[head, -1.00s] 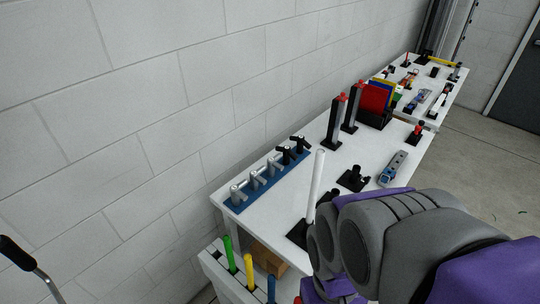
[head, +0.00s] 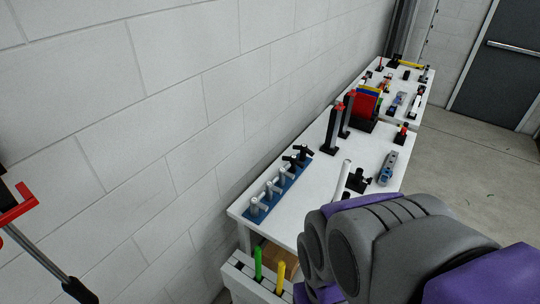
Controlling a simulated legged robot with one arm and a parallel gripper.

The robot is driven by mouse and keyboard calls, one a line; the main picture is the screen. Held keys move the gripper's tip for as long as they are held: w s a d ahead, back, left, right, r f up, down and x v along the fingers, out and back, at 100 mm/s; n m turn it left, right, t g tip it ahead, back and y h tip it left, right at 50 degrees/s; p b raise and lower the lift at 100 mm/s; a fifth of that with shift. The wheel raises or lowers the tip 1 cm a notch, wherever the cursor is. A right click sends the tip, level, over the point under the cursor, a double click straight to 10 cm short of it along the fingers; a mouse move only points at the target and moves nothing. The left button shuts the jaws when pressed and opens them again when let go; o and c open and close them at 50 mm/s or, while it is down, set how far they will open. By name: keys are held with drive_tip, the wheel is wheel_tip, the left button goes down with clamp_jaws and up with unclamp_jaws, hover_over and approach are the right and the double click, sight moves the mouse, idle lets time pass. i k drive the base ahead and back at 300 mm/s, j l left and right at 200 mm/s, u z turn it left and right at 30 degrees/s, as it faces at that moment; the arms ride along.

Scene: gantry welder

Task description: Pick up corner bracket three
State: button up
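A row of silver and black T-shaped pieces stands on a blue strip (head: 277,188) along the wall side of the near white table. I cannot tell which piece, if any, is corner bracket three; no label is readable. My grey and purple arm fills the lower right and hides part of the table's front side. My gripper's fingers are not visible.
The white table (head: 318,180) also bears a white rod (head: 343,180), dark red-topped posts (head: 333,130), and a grey-blue tool (head: 387,168). A rack with green (head: 258,263) and yellow handles (head: 280,276) stands below. A red and black object (head: 14,208) is at far left. Floor right is clear.

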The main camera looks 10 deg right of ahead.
sight(282, 172)
drive_tip(key=j, duration=0.7)
drive_tip(key=i+u, duration=0.15)
drive_tip(key=i, duration=0.7)
